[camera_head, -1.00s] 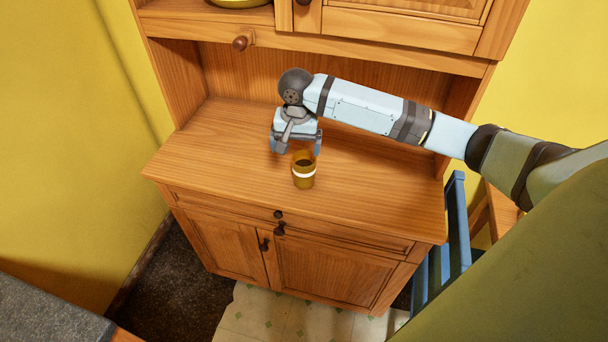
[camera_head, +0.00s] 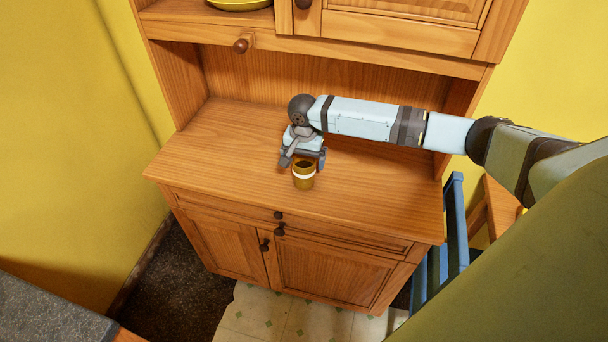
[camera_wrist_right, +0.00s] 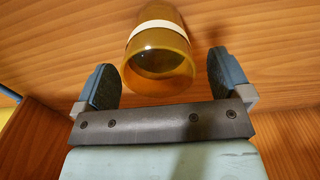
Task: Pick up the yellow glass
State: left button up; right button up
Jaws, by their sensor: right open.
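The yellow glass (camera_head: 304,180), amber with a white band, stands upright on the wooden counter of the hutch. In the right wrist view the glass (camera_wrist_right: 158,58) shows with its open rim towards the camera, between and just beyond the two fingers. My right gripper (camera_head: 303,167) is open and sits right behind and above the glass, partly overlapping its rim in the head view. In the wrist view the right gripper (camera_wrist_right: 162,82) has a finger on each side of the glass, with a gap on both sides. My left gripper is not in view.
The counter (camera_head: 230,140) around the glass is clear. An upper cabinet with a knob (camera_head: 241,45) overhangs the back, with a yellow dish (camera_head: 240,4) on its shelf. A blue chair (camera_head: 455,225) stands to the right of the hutch.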

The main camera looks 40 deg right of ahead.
aim_at(304, 166)
notch_tip(304, 166, down, 3)
jog(key=shift+s+f, duration=0.1)
jog(key=shift+f, duration=0.1)
jog(key=shift+c, duration=0.2)
jog(key=c, duration=1.1)
jog(key=shift+r, duration=0.1)
jog(key=shift+c, duration=0.6)
